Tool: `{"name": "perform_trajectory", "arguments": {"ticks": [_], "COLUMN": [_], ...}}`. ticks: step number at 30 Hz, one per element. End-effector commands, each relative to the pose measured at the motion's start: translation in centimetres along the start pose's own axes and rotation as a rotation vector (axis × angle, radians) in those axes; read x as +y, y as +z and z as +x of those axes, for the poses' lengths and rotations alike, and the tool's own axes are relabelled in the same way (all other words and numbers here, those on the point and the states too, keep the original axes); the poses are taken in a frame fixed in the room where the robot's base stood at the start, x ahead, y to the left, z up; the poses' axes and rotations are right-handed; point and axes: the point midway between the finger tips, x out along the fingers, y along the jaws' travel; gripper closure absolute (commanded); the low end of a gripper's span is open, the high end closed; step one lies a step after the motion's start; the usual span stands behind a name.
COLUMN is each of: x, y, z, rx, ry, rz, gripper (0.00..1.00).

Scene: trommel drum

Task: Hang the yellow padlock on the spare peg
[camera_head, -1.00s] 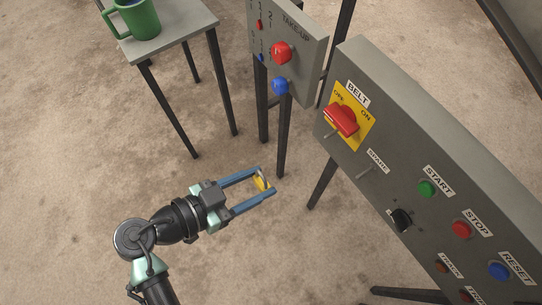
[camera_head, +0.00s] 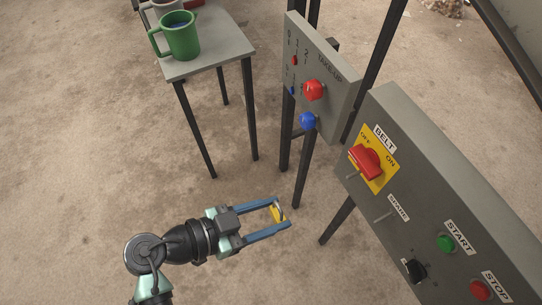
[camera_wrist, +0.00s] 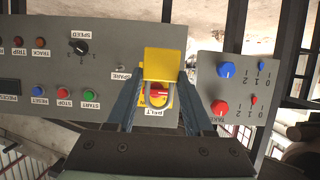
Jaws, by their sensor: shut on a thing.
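My gripper (camera_head: 284,212) is shut on the yellow padlock (camera_head: 277,213), held between the fingertips in the air, left of the belt panel. In the wrist view the padlock's yellow body (camera_wrist: 164,64) is between the fingers, with its grey shackle overlapping the view of the red belt switch. The spare peg (camera_head: 384,215) is a thin pin sticking out of the panel beside the SPARE label (camera_head: 398,207). It is bare in the head view, and the padlock is apart from it. In the wrist view the SPARE label (camera_wrist: 121,76) is left of the padlock.
The grey belt panel (camera_head: 440,190) carries a red rotary switch (camera_head: 366,162), another thin pin just below it, a black knob (camera_head: 414,271) and buttons. The take-up panel (camera_head: 335,75) with red and blue knobs stands behind. A side table (camera_head: 215,55) holds a green mug (camera_head: 181,38).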

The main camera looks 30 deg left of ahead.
Motion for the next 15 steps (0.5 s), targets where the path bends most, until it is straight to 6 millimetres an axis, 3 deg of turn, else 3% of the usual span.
{"name": "perform_trajectory", "arguments": {"ticks": [15], "x": [-0.1], "y": [0.6], "z": [-1.4], "rx": [0.001], "ry": [-0.002], "rz": [-0.001], "gripper": [1.00]}}
